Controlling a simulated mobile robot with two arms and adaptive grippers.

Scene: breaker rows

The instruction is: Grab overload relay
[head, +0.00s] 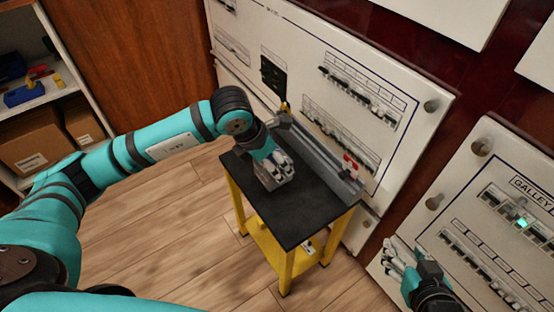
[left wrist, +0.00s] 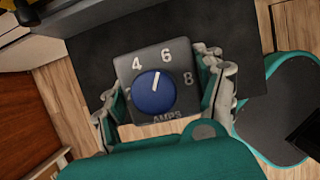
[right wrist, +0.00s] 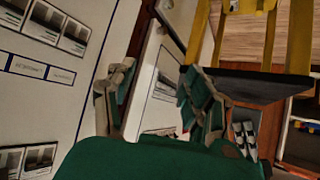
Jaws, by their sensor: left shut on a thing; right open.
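The overload relay (left wrist: 137,67) is a dark grey block with a blue dial and the marks 4, 6, 8 and AMPS on its face. My left gripper (left wrist: 165,97) is shut on it, with a finger on each side. In the head view my left gripper (head: 277,168) is over the black top of the small yellow-legged table (head: 300,218); its fingers largely hide the relay there. I cannot tell whether the relay touches the tabletop. My right gripper (head: 402,264) is open and empty, near the lower right panel. Its spread fingers also show in the right wrist view (right wrist: 160,100).
A large white breaker panel (head: 300,75) stands behind the table, with a grey rail (head: 315,160) along the table's back edge. The galley panel (head: 470,190) is at right. A shelf with boxes (head: 35,140) stands at left. Wooden floor (head: 180,230) is clear.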

